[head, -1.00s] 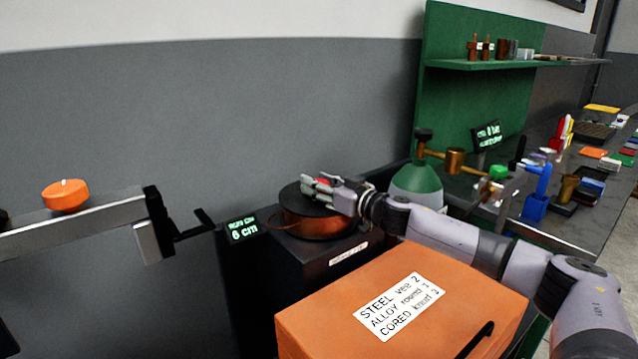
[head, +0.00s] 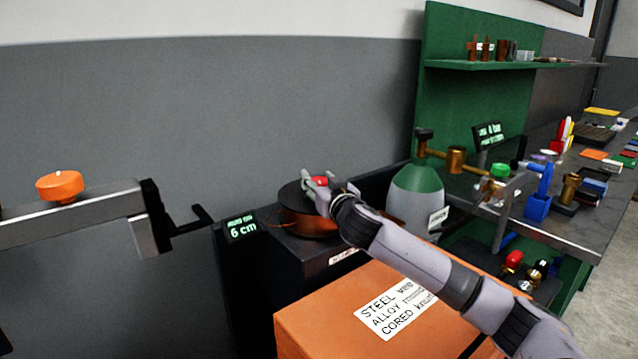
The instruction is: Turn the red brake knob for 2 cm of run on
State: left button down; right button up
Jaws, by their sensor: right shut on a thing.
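The red brake knob (head: 320,181) sits on top of the dark spool with copper-coloured wire (head: 305,222). My right gripper (head: 312,182) is at the knob, its fingers shut around it; part of the knob shows between them. A small display (head: 241,227) left of the spool reads "6 cm", with a smaller line above it that looks like "run on". My left gripper is not in view.
An orange box (head: 320,317) with a label reading STEEL, ALLOY, CORED stands in front, under my right arm. A green-topped gas cylinder (head: 417,190) stands right of the spool. A bench (head: 570,222) with tools is at right. An orange knob (head: 60,187) sits on a rail at left.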

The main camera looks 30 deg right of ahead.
jog(key=shift+r, duration=0.1)
jog(key=o, duration=1.2)
jog(key=shift+c, duration=0.2)
jog(key=v, duration=1.2)
